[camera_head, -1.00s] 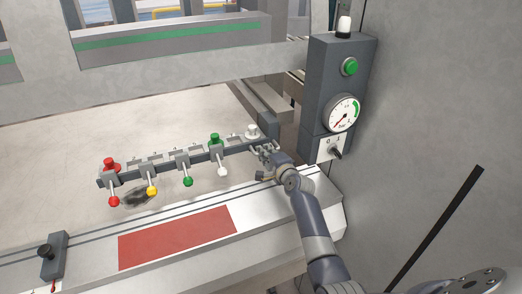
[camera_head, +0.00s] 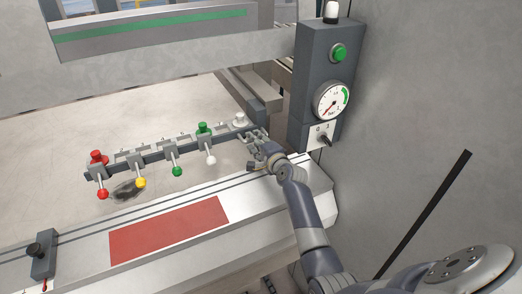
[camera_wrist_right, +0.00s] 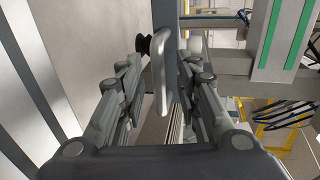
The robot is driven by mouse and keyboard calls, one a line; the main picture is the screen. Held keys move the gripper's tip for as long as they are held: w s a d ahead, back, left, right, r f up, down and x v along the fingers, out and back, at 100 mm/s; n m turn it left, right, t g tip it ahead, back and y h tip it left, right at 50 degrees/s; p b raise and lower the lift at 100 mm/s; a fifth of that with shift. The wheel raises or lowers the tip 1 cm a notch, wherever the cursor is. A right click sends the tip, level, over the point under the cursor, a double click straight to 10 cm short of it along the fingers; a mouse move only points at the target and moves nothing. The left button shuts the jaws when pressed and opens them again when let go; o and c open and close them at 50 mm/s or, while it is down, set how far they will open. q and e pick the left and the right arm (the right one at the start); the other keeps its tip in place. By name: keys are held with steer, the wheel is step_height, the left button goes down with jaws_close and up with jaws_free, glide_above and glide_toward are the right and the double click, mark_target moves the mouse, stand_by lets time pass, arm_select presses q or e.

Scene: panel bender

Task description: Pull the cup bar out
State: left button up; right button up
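The cup bar (camera_head: 130,161) is a dark bar with several grey holders, coloured knobs and ball-ended levers. It lies across the pale sheet area in the head view, its right end near the machine's dark frame. My right gripper (camera_head: 254,136) is at that right end. In the right wrist view a pale metal handle (camera_wrist_right: 160,75) stands between the two fingers of my right gripper (camera_wrist_right: 160,88). The fingers are apart, with visible gaps beside the handle. A dark round cup (camera_wrist_right: 142,45) shows just beyond. My left gripper is not in view.
A control box with a pressure gauge (camera_head: 332,101), a green button (camera_head: 338,54) and a switch (camera_head: 324,138) stands right of my right gripper. A red panel (camera_head: 168,231) lies on the front ledge. A dark clamp (camera_head: 42,257) stands at its left.

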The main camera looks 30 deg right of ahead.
steer(key=v, duration=1.1)
steer(key=shift+r, duration=0.2)
steer(key=shift+w, duration=0.1)
